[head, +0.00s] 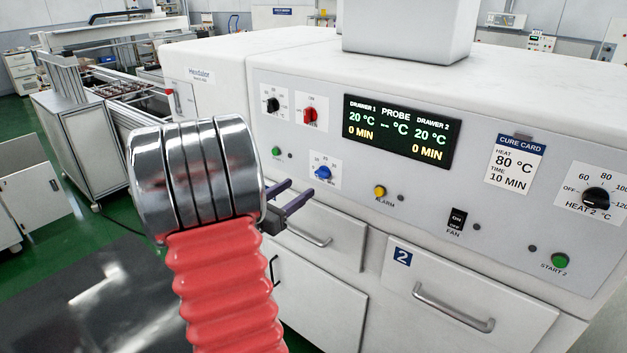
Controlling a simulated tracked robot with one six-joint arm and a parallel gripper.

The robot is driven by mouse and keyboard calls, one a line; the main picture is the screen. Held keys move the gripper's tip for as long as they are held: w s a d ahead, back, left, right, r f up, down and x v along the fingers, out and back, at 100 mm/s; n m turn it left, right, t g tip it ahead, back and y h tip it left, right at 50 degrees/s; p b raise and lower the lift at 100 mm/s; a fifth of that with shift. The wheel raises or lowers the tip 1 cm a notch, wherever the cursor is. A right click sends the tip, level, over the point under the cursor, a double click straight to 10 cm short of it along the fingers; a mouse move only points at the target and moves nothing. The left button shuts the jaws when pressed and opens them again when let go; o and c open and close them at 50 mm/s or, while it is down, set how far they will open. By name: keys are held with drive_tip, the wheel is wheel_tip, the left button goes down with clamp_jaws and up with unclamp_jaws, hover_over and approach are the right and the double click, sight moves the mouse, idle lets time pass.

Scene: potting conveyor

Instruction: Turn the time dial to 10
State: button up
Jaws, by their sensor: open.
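A white oven's grey front panel (400,170) bears several dials. A black dial (272,105), a red dial (309,115) and a blue dial (323,172) sit at its left. Their markings are too small to read, so I cannot tell which is the time dial. The display (400,132) shows 0 MIN and 20 °C for drawers 1 and 2. The cure card (515,163) says heat 80 °C, time 10 MIN. My gripper (292,198) is open and empty, below and left of the blue dial in the picture. My arm's wrist hides part of the gripper.
A black heat 2 dial (596,199), green start 2 button (559,261), yellow alarm button (379,191) and black fan switch (457,219) share the panel. Drawer 2 (455,285) below has a protruding handle. A conveyor stands at the left.

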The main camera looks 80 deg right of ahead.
sight(318, 175)
drive_tip(key=x, duration=0.8)
drive_tip(key=shift+s+d, duration=0.15)
drive_tip(key=shift+d, duration=0.2)
drive_tip(key=shift+c, duration=0.4)
